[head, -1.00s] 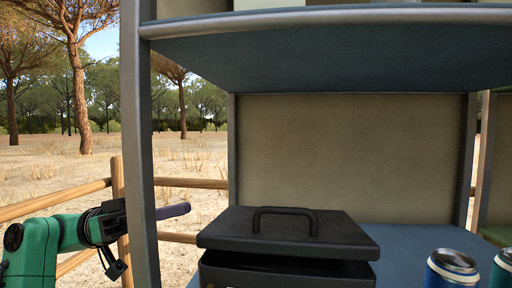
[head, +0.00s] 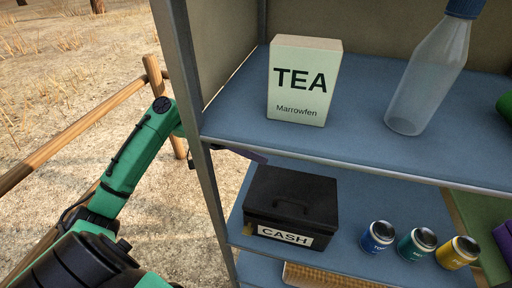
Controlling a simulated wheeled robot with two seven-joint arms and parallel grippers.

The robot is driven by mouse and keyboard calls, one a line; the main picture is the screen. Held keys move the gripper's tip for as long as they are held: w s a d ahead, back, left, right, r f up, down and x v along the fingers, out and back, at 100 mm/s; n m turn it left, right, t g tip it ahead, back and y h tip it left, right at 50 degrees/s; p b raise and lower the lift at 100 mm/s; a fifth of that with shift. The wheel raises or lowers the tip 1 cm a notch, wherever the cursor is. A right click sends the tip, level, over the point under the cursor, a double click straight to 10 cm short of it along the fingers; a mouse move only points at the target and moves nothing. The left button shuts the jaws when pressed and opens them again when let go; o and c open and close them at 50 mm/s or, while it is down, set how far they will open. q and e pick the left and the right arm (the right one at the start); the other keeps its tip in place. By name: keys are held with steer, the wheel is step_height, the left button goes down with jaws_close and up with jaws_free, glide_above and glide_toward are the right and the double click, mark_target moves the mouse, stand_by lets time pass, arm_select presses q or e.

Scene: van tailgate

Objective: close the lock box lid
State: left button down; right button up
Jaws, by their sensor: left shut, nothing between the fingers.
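The lock box is a black cash box (head: 289,214) with a white CASH label, standing on the lower blue shelf in the head view. Its flat black lid (head: 292,188) has a handle on top. From this high angle I cannot tell whether a gap is left under the lid. My left gripper (head: 254,156) is shut and empty, with its dark purple fingers showing just under the upper shelf's edge, up and left of the box. They look apart from the lid. The shelf post hides part of the gripper. My right gripper is not in view.
A grey post (head: 192,108) stands between my left arm and the box. The upper shelf (head: 225,125) overhangs and holds a TEA carton (head: 303,82) and a clear bottle (head: 432,75). Blue (head: 378,237), teal (head: 416,244) and yellow (head: 457,252) cans stand right of the box.

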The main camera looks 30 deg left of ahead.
arm_select(q)
steer(key=p, duration=0.2)
glide_above(278, 187)
steer(key=s, duration=0.1)
steer(key=shift+s+d+f, duration=0.1)
steer(key=shift+d, duration=0.05)
steer(key=s+f+p, duration=0.1)
steer(key=s+d+f+p, duration=0.1)
steer(key=f, duration=0.1)
steer(key=shift+s+f, duration=0.25)
steer(key=shift+f, duration=0.1)
